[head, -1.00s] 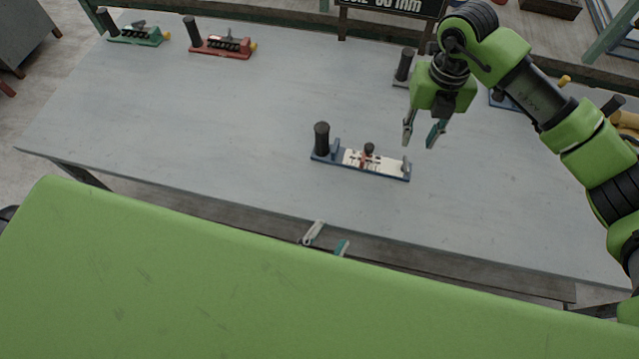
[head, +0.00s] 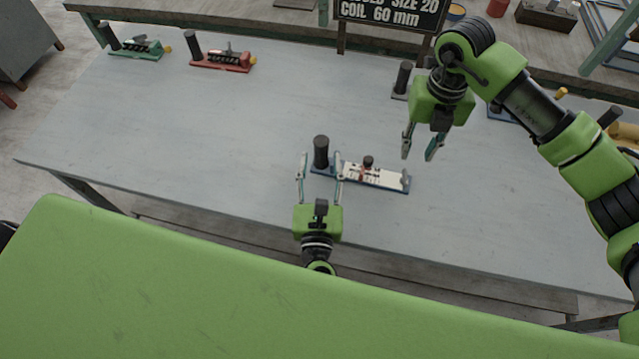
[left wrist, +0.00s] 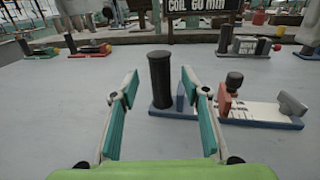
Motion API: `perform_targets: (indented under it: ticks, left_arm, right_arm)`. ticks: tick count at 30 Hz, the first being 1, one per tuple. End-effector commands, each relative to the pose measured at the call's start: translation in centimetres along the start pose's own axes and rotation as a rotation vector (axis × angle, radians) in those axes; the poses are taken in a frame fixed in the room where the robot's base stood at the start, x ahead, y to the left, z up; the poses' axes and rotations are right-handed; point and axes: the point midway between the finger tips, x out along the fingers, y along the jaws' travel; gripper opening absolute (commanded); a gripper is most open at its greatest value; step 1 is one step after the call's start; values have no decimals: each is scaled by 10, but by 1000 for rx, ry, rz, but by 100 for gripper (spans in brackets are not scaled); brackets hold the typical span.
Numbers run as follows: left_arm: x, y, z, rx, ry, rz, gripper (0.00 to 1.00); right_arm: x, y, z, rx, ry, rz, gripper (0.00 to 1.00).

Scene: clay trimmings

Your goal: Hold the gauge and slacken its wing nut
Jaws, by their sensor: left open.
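The gauge (head: 385,180) lies on the table, with a blue base, a white scale face and an upright black handle (head: 321,150) at its left end. A small dark knob (head: 368,162), perhaps the wing nut, tops a red slider (left wrist: 226,100); its wings cannot be made out. My left gripper (head: 320,163) is open at the near side of the handle. In the left wrist view the handle (left wrist: 161,80) appears between the fingertips, with no contact seen. My right gripper (head: 419,156) is open and empty, above the table near the gauge's right end.
Green (head: 140,48) and red (head: 222,62) gauges stand at the back left of the grey table (head: 200,125). Other gauges stand at the back right. A dark sign (head: 390,14) reading "COIL 60 mm" stands behind. The table left of the gauge is clear.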

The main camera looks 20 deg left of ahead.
Motion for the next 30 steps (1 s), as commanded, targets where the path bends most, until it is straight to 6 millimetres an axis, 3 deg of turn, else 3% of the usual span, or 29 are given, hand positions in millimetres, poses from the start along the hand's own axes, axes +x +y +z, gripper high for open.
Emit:
perform_targets:
  ticks: [3,9,21,22,27,29,30]
  left_arm:
    - [22,0,1,-1,-2,1,42]
    - [46,0,0,1,0,-1,42]
    - [54,0,0,1,1,-1,42]
    - [54,0,0,1,1,-1,40]
    - [53,0,0,1,1,-1,0]
    - [53,0,0,1,0,-1,0]
    - [53,0,0,1,1,-1,0]
  right_arm:
    - [0,0,0,0,0,0,28]
    - [0,0,0,0,0,0,28]
    - [0,0,0,0,0,0,28]
    - [0,0,0,0,0,0,28]
    - [0,0,0,0,0,0,28]
    - [0,0,0,0,0,0,28]
    - [0,0,0,0,0,0,23]
